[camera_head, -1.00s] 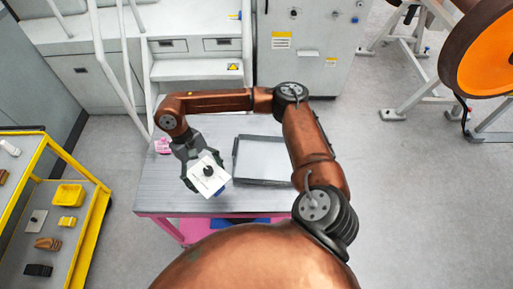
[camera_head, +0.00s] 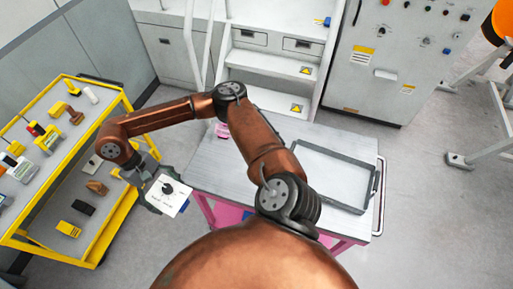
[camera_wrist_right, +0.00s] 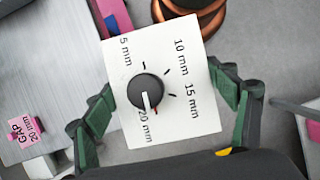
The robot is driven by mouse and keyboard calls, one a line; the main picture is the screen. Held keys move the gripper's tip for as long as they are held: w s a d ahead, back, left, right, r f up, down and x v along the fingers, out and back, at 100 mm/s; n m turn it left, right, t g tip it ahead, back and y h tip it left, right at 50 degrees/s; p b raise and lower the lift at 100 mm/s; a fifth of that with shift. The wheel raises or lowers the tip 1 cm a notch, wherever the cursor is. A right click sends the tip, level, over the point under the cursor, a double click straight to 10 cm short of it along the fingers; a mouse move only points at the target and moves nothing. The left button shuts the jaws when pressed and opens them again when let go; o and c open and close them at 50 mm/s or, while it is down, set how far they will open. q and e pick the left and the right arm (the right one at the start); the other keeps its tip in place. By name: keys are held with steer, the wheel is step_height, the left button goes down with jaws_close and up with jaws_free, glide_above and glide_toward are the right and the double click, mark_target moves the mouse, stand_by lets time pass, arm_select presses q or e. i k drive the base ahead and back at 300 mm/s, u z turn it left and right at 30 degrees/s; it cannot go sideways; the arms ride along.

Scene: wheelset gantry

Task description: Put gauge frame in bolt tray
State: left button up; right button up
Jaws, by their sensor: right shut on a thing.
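A white square plate with a black dial and markings from 5 mm to 20 mm, likely the gauge frame (camera_head: 178,203), is in my right gripper (camera_head: 152,188). It also shows large in the right wrist view (camera_wrist_right: 185,65), with green-padded fingers against its two sides. It is held in the air in the gap between the table and the yellow cart. A shallow dark-rimmed tray, likely the bolt tray (camera_head: 335,154), lies on the right part of the grey table and is empty. My left gripper is not in view.
The yellow cart (camera_head: 108,228) at left holds several small tools and blocks. White steps (camera_head: 268,68) and a control cabinet (camera_head: 395,60) stand behind.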

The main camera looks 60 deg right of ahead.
mark_target(328, 177)
steer(key=i, duration=0.7)
steer(key=z, duration=1.9)
